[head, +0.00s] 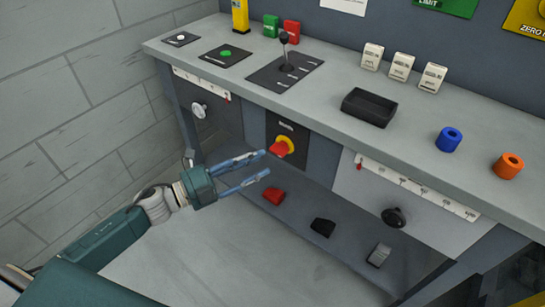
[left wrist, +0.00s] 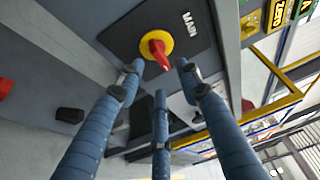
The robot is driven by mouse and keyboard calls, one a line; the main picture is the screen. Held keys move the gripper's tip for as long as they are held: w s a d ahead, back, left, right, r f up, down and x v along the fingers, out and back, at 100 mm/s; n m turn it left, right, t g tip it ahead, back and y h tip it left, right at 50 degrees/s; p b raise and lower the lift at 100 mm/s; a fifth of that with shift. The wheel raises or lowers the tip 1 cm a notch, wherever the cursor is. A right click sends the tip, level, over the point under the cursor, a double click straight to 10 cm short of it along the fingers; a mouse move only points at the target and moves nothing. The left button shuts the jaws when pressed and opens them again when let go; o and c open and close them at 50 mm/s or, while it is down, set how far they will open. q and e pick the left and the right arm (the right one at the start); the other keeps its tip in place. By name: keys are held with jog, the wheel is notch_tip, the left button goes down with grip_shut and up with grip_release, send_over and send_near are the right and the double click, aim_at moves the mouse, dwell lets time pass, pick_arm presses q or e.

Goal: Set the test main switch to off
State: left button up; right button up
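The main switch is a red handle (head: 280,148) on a yellow disc, set in a dark plate on the front of the bench, below the top. In the left wrist view the red handle (left wrist: 161,56) sits on the yellow disc (left wrist: 155,44), and the plate (left wrist: 190,30) beside it reads "MAIN". My left gripper (head: 264,164) is open, with its blue fingers pointing at the switch. In the left wrist view its fingers (left wrist: 160,80) are spread around and below the handle, apparently not touching it. My right gripper is not in view.
The bench top (head: 330,110) carries a lever (head: 287,55), a black tray (head: 368,107), a blue ring (head: 448,140) and an orange ring (head: 508,165). A black knob (head: 394,217) sticks out at right. Red (head: 274,195) and black (head: 323,227) blocks lie on the lower shelf.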

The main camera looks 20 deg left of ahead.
aim_at(279, 150)
pick_arm(q)
jog(key=x, duration=0.5)
jog(key=shift+w+d, duration=0.2)
grip_shut()
